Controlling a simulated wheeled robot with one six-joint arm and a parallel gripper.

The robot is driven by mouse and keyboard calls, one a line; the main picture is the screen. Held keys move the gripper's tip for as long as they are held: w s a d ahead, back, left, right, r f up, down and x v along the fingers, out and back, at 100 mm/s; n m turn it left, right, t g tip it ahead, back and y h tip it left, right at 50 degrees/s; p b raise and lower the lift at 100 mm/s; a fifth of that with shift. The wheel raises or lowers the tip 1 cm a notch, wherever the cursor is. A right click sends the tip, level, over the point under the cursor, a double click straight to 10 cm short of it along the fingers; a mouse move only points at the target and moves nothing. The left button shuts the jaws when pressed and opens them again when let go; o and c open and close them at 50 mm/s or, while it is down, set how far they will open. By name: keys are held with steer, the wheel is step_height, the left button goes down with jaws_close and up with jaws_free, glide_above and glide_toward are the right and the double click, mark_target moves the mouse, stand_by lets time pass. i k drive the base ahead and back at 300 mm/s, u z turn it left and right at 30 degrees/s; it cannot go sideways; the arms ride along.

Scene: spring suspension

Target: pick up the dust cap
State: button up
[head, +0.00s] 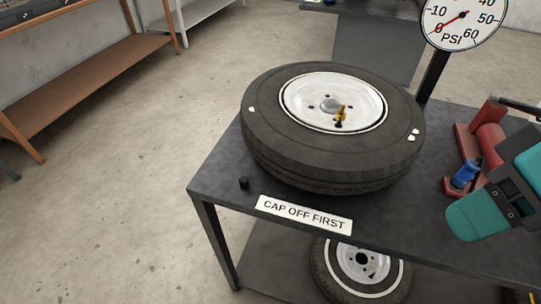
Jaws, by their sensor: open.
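A small black cap (244,183), which looks like the dust cap, stands on the dark table top near its front left corner. It is left of the "CAP OFF FIRST" label and apart from the tyre. A brass valve stem (341,113) rises from the white wheel rim (372,117), with a dark part near its base. My teal and dark gripper (500,190) is at the right edge, partly cut off by the frame. It is open and far to the right of the cap, with nothing seen in it.
The large tyre (270,150) lies flat on the table (215,187). A pressure gauge (463,18) stands behind it. A red pump-like tool (488,140) and a blue item (465,175) are at the right. Another wheel (362,262) is below. The table around the cap is clear.

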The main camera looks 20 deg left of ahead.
mark_target(243, 181)
steer(key=z, duration=2.95)
steer(key=k, duration=1.9)
steer(key=u, duration=1.75)
